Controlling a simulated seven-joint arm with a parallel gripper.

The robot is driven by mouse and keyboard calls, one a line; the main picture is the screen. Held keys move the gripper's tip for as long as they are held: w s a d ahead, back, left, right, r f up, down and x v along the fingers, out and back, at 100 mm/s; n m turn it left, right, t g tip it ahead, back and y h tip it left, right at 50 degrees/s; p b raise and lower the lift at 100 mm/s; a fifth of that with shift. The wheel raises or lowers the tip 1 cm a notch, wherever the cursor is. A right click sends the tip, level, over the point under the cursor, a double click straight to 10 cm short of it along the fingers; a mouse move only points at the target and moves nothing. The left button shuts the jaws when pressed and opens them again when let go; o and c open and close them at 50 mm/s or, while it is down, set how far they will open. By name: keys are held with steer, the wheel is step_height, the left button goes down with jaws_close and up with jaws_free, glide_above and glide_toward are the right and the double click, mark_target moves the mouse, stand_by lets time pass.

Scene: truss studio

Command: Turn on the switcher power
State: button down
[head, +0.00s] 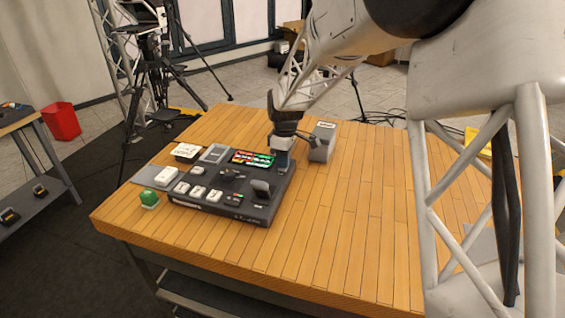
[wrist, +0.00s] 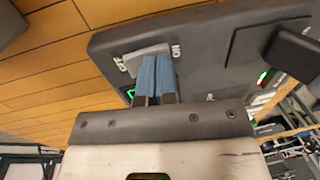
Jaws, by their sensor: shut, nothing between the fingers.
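The switcher is a dark console (head: 235,207) on the wooden table, with white buttons, a red and green button block and a dark lever. My gripper (head: 283,160) points down at its back right corner, fingers shut and empty. In the wrist view, the shut blue fingertips (wrist: 156,72) are at a grey rocker switch (wrist: 145,54) with OFF marked on its left and ON on its right. They cover part of the rocker, nearer the ON side; I cannot tell if they press it. A green light (wrist: 130,93) shows beside the fingers.
A grey box (head: 322,142) stands close behind and right of my gripper. The table (head: 350,210) is clear on the right. A red bin (head: 62,122) is on the floor.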

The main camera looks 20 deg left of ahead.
steer(key=shift+w+r, duration=0.15)
steer(key=shift+w, duration=0.2)
steer(key=shift+r, duration=0.1)
stand_by(0.3)
step_height(320, 180, up, 14)
steer(key=s, duration=0.1)
steer(key=shift+s, duration=0.35)
stand_by(0.7)
